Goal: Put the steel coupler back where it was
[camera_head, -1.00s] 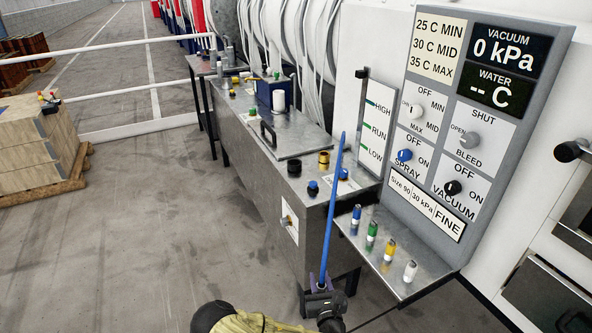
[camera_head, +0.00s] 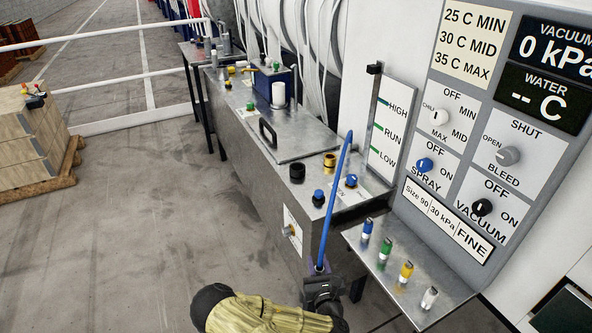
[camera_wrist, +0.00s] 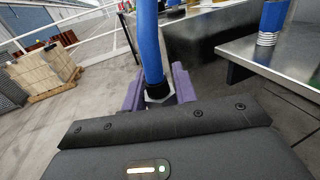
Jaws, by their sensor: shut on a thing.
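My gripper (camera_head: 319,268) is low in front of the steel tank, at the left of the small side shelf. Its purple jaws (camera_wrist: 182,83) are shut around the lower end of a blue hose (camera_head: 334,205). The hose rises from the jaws, leaning slightly, and shows large in the wrist view (camera_wrist: 149,40).
The side shelf (camera_head: 390,298) holds several steel cylinders with coloured tops. The steel tank (camera_head: 262,205) carries black, brass and blue fittings. The control panel (camera_head: 455,150) stands behind the shelf. Open floor (camera_head: 130,220) lies to the left, with a pallet of boxes (camera_head: 28,140).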

